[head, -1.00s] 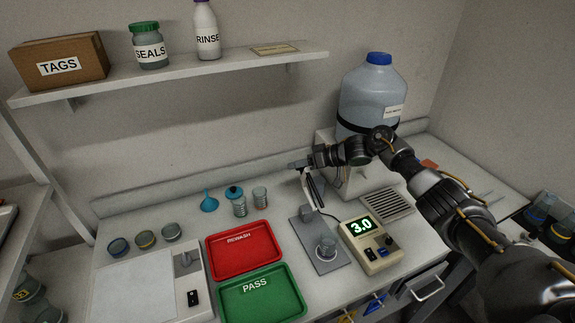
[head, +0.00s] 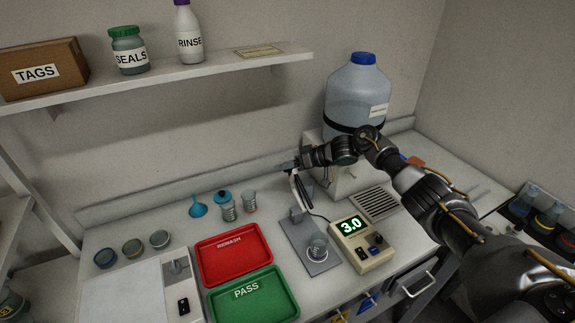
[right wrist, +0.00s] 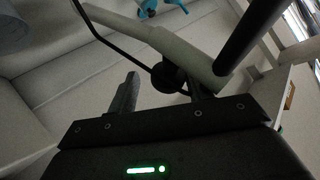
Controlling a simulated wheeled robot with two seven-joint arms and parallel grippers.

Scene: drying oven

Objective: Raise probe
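The probe stand has a grey base plate (head: 300,235) and a pale arm (head: 296,192) rising from it, with a dark part hanging below. A clear beaker (head: 317,247) stands on the plate's front end. My right gripper (head: 287,165) is at the top of the stand, level with the arm's upper end. In the right wrist view its two fingers (right wrist: 165,90) are apart, with a black knob or cable end (right wrist: 170,76) and the pale arm (right wrist: 185,48) near and beyond them. I cannot tell whether they touch. The meter (head: 360,240) reads 3.0. My left gripper is not in view.
A red tray (head: 205,270) and a green PASS tray (head: 225,308) lie left of the stand. A large blue-capped bottle (head: 361,95) stands behind my right arm. Several small jars, a blue funnel (head: 197,209) and a shelf (head: 160,78) are on the left.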

